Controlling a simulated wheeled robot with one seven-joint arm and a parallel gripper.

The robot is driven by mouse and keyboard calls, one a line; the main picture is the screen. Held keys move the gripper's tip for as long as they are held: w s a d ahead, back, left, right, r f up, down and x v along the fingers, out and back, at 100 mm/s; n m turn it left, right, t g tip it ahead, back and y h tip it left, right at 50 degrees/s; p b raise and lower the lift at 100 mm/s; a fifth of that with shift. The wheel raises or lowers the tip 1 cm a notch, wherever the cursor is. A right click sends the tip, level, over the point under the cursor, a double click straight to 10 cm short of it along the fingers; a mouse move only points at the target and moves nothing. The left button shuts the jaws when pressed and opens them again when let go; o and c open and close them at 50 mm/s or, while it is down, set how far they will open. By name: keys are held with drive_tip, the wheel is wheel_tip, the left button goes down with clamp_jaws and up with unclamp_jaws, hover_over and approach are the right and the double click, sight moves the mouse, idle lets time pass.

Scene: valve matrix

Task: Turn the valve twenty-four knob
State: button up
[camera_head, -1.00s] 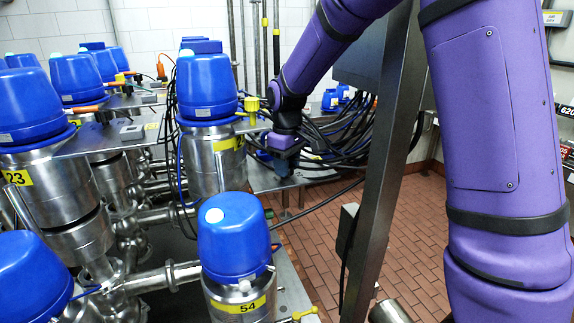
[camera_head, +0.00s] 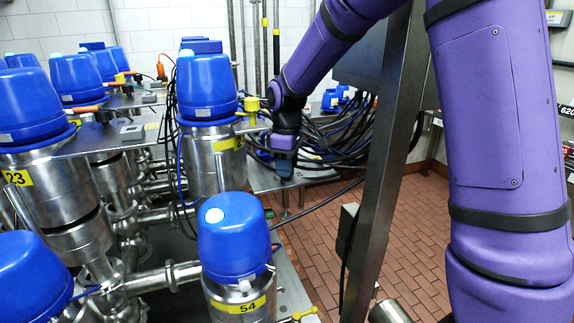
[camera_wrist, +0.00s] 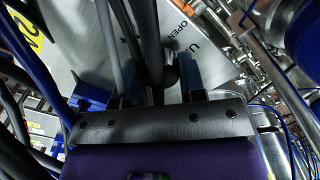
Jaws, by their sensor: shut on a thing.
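My gripper (camera_head: 284,170) hangs pointing down beside the cables, right of a blue-capped steel valve (camera_head: 207,85). The number on that valve's yellow label is not readable. In the wrist view, the two blue-grey fingers of my gripper (camera_wrist: 150,72) stand on either side of a dark, rounded knob (camera_wrist: 168,72). The fingers are shut on it, over a grey metal plate (camera_wrist: 215,60) printed "OPEN". The knob is hidden in the head view.
Black cables (camera_head: 335,135) crowd the gripper, and some cross close to the wrist camera. A steel post (camera_head: 380,170) stands to the right. Valve 54 (camera_head: 236,250) is in front, and valve 23 (camera_head: 45,185) is at left. Tiled floor (camera_head: 430,230) is open at right.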

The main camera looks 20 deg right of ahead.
drive_tip(key=o, duration=0.9)
drive_tip(key=shift+r, duration=0.1)
wheel_tip(320, 180, up, 11)
drive_tip(key=shift+f, duration=0.2)
